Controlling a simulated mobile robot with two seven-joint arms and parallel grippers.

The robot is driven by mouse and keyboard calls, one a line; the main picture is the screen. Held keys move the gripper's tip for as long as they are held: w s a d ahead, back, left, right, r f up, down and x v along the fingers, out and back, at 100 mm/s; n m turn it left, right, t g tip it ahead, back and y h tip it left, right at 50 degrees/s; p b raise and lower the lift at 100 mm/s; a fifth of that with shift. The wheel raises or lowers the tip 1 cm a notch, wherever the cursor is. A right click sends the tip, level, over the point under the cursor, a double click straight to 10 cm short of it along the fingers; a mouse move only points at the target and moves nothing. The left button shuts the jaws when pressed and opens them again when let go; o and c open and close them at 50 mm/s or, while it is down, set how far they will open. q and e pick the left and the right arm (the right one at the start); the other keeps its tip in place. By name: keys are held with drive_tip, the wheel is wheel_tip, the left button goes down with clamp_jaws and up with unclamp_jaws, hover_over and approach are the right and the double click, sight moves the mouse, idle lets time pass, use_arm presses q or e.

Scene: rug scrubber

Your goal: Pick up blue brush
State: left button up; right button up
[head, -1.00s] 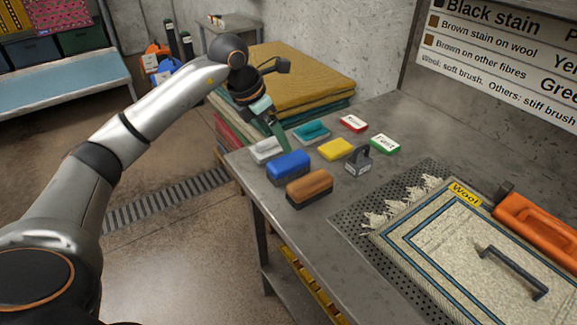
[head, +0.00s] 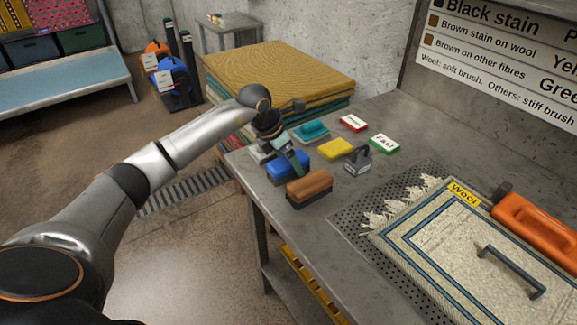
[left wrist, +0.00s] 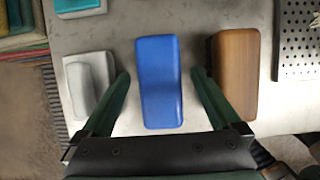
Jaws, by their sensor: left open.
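The blue brush (head: 284,168) lies on the grey metal table, between a white brush and a brown wooden brush. My left gripper (head: 298,160) is over it in the head view and hides part of it. In the left wrist view the blue brush (left wrist: 160,82) lies lengthwise between my two open green fingers (left wrist: 160,78). One finger is over the gap beside the white brush (left wrist: 92,82), the other over the gap beside the brown brush (left wrist: 235,72). I cannot tell how far the fingertips are above the table. My right gripper is not in view.
A teal brush (head: 311,131), a yellow block (head: 335,149), a grey handled tool (head: 358,160) and red and green labelled pads stand behind. A perforated mat (head: 345,218) with a rug sample (head: 400,217) and an orange tool (head: 540,225) fill the right side.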

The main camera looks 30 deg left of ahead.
use_arm(q)
drive_tip(key=shift+f, duration=0.2)
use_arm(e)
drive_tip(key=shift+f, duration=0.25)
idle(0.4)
use_arm(q)
clamp_jaws()
idle(0.6)
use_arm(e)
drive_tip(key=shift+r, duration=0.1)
use_arm(q)
drive_tip(key=shift+r, duration=0.45)
wheel_tip(320, 180, up, 3)
drive_tip(key=shift+w+f, duration=0.1)
drive_tip(key=s+r, duration=0.1)
drive_tip(key=r, duration=0.1)
drive_tip(key=s+r, duration=0.1)
drive_tip(key=s, duration=0.1)
drive_tip(key=s+r, duration=0.2)
drive_tip(key=shift+d+r+b, duration=0.35)
drive_tip(key=s+d+r+b, duration=0.1)
drive_tip(key=s+r, duration=0.3)
drive_tip(key=s, duration=0.5)
drive_tip(key=shift+d, duration=0.35)
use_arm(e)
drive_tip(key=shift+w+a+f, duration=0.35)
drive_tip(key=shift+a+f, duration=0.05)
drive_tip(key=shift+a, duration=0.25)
